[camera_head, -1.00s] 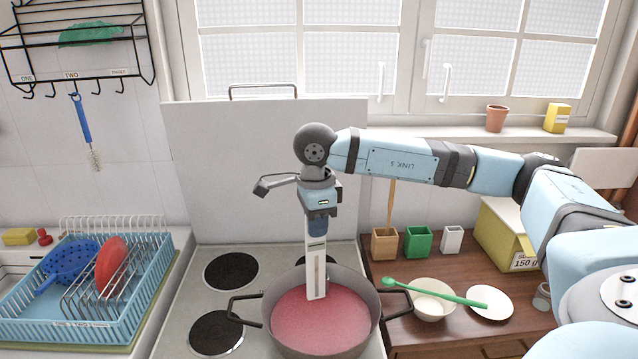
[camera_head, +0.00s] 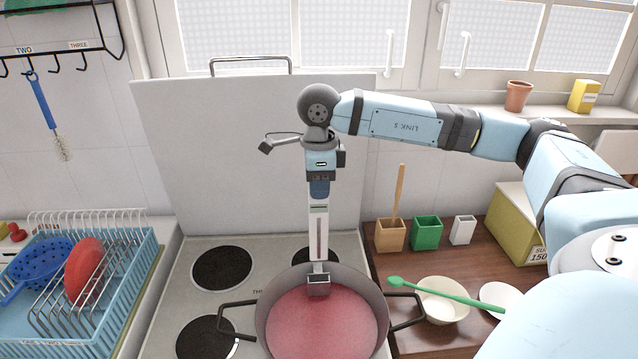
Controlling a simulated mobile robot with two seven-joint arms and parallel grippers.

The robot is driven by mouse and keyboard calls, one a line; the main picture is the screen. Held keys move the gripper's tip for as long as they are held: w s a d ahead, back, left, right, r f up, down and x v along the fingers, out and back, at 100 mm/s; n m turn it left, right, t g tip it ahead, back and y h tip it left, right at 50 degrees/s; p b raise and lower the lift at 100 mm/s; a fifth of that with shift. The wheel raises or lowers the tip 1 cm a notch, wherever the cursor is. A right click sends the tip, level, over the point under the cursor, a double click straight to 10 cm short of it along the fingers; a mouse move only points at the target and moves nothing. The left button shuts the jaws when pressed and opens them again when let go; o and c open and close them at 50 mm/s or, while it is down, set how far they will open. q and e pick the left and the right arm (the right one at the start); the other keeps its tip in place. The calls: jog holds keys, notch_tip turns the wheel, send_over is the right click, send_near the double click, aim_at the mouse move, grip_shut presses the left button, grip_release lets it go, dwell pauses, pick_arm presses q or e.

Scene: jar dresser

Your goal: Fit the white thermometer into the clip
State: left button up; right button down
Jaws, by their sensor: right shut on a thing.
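The white thermometer (camera_head: 318,230) hangs upright below my right gripper (camera_head: 319,182), which is shut on its blue upper end. A small grey clip (camera_head: 318,286) sits at the far inside rim of the pot (camera_head: 264,300). The thermometer's lower end lines up with the top of the clip in the picture. I cannot tell whether it is inside the clip, touching it or just above or in front of it. My left gripper is not in view.
The pot, holding red liquid (camera_head: 320,325), stands on the stove (camera_head: 178,290). A green spoon (camera_head: 450,294) lies across a cream bowl (camera_head: 441,312) close to the pot's right handle. A blue dish rack (camera_head: 130,290) is at left. A tall board (camera_head: 240,150) stands behind.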

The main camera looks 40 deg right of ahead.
jog(key=shift+b, duration=0.5)
jog(key=b, duration=0.4)
send_over(319, 258)
jog(key=shift+f, duration=3)
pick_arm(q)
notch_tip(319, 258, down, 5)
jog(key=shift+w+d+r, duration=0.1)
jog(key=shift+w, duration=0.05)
pick_arm(e)
jog(key=shift+w+d, duration=0.3)
jog(key=shift+d, duration=0.05)
pick_arm(q)
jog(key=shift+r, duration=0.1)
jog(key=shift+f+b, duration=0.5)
jog(key=shift+b, duration=0.05)
